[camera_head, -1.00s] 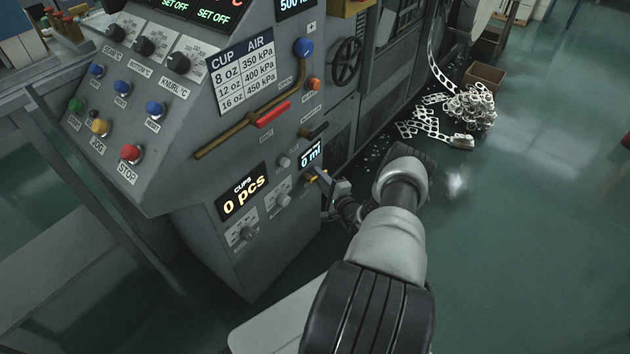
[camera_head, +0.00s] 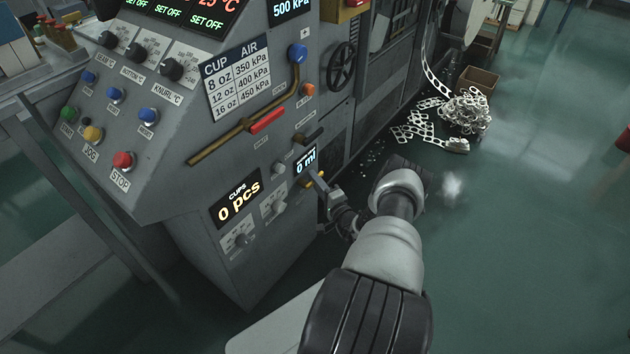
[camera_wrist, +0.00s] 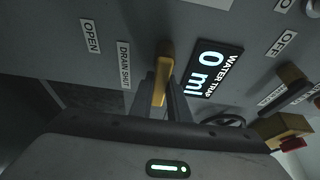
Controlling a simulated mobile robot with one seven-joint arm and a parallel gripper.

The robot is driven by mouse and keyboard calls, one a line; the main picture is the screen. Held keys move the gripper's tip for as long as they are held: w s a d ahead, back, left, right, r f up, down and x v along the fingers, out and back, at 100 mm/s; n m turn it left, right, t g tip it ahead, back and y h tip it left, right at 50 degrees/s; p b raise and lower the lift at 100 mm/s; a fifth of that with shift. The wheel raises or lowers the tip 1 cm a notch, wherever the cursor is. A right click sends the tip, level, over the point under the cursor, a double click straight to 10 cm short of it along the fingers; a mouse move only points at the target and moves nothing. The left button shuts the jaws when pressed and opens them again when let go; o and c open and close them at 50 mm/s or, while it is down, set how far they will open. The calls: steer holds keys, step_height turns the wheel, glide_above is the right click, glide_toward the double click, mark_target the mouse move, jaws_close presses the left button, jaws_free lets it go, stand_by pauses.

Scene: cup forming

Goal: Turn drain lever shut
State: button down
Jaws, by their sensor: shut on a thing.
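The yellow drain lever (camera_wrist: 162,75) stands out from the grey panel in the wrist view, between the DRAIN SHUT label (camera_wrist: 124,65) and the WATER TRAP display (camera_wrist: 214,70), which reads 0 ml. An OPEN label (camera_wrist: 90,36) is further left. My gripper (camera_wrist: 161,103) is shut on the lever's near end. In the head view, my gripper (camera_head: 322,186) is at the lower right of the panel, just below the 0 ml display (camera_head: 306,164). Only a little yellow of the lever shows there. My wrist hides part of the panel edge.
A red-handled lever (camera_head: 267,120) and a dark lever (camera_head: 312,136) sit above on the panel.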

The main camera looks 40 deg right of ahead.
steer(key=c, duration=1.7)
jaws_free()
steer(key=s+p, duration=0.1)
steer(key=s, duration=0.4)
steer(key=s+a+p, duration=0.1)
steer(key=s, duration=0.5)
steer(key=s+p, duration=0.1)
steer(key=s, duration=0.5)
steer(key=shift+s+a+p, duration=0.2)
steer(key=shift+p, duration=0.1)
